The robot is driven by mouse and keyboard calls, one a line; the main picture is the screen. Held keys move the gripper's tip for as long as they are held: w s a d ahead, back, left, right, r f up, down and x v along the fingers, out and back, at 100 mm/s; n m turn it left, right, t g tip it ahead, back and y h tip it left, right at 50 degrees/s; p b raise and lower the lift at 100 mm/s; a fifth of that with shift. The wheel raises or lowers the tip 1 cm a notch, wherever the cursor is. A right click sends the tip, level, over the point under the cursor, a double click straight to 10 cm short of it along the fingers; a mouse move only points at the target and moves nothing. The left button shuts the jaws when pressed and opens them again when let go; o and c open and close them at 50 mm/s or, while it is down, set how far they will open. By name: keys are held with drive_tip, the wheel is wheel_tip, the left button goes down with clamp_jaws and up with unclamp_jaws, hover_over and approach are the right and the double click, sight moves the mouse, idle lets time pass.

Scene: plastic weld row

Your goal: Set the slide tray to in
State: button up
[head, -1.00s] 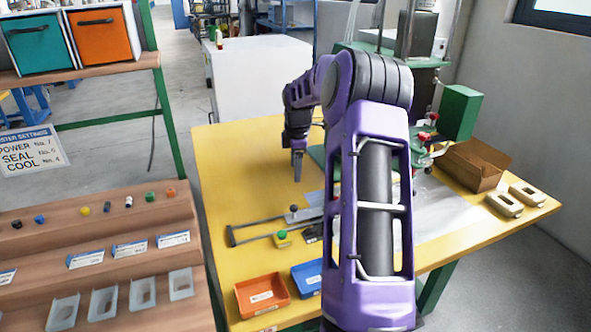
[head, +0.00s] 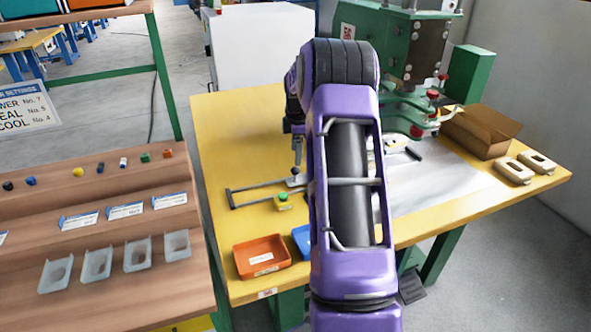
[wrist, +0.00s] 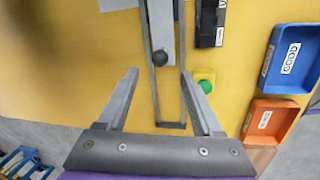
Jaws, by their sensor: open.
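The slide tray (wrist: 161,20) is a pale grey plate between two dark rails (wrist: 155,95) and carries a round black knob (wrist: 160,58). In the head view, the rails (head: 258,189) lie on the yellow table, and the knob (head: 294,171) stands near their middle. My gripper (wrist: 160,73) is open and empty. Its fingers are spread on either side of the rails, and the knob appears between and just beyond the tips in the wrist view. In the head view, my gripper (head: 297,158) points down over the knob; contact cannot be told. My arm hides part of the tray's right side.
A green button (wrist: 205,87) on a yellow box sits beside the rails, near one finger. A black device (wrist: 209,22), a blue bin (wrist: 292,58) and an orange bin (wrist: 270,121) lie nearby. A green press (head: 395,50) stands behind. The table left of the rails is clear.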

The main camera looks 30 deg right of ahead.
sight(295, 168)
drive_tip(key=f, duration=0.2)
drive_tip(key=w+f, duration=0.1)
drive_tip(key=f, duration=0.4)
drive_tip(key=shift+w+d+f+b, duration=0.1)
drive_tip(key=shift+w+d+b, duration=0.05)
drive_tip(key=shift+d+b, duration=0.15)
clamp_jaws()
idle(1.0)
